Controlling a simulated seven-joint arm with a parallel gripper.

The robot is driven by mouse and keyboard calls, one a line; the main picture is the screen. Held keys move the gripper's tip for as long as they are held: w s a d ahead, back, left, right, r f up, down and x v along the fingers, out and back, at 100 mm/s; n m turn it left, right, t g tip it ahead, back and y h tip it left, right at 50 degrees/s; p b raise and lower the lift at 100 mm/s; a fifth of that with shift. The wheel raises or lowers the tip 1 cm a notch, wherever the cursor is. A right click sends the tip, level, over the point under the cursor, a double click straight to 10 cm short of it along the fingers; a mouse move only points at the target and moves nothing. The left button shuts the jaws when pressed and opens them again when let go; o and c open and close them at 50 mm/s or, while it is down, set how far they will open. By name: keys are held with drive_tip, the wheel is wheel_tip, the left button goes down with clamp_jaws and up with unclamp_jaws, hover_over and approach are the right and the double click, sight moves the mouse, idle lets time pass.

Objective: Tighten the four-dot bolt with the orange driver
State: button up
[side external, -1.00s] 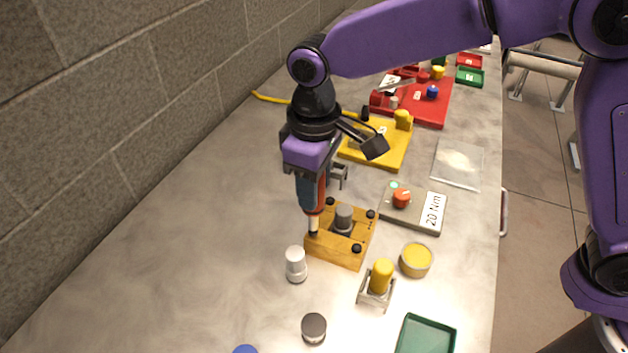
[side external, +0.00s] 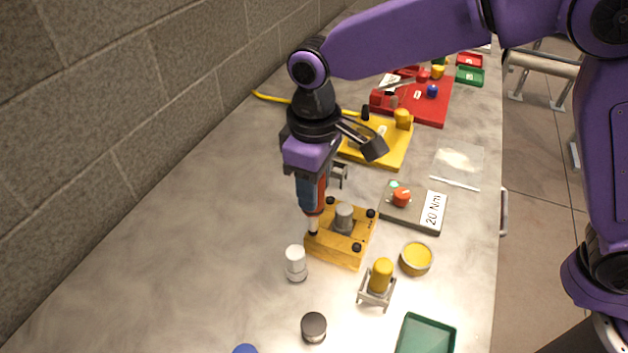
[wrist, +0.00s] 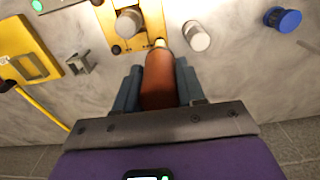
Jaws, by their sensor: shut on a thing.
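My gripper (side external: 311,185) points down and is shut on the orange driver (side external: 321,190). The driver's orange handle also shows between the blue fingers in the wrist view (wrist: 159,80). Its pale lower end (side external: 313,224) is at the left corner of a yellow block (side external: 334,252), over a bolt there that it hides. The block carries a grey cylinder (side external: 344,217) in its middle and black bolts, such as one at the right corner (side external: 371,213) and one at the front (side external: 357,247). The dot marks are too small to count.
A white-capped jar (side external: 295,263) stands close in front of the block. A yellow-handled tool in a metal stand (side external: 380,278), a yellow tin (side external: 416,259) and a 20 Nm box (side external: 418,212) are to the right. The bench to the left is clear.

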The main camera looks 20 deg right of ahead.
drive_tip(key=shift+f, duration=0.4)
idle(1.5)
drive_tip(key=shift+r, duration=3.55)
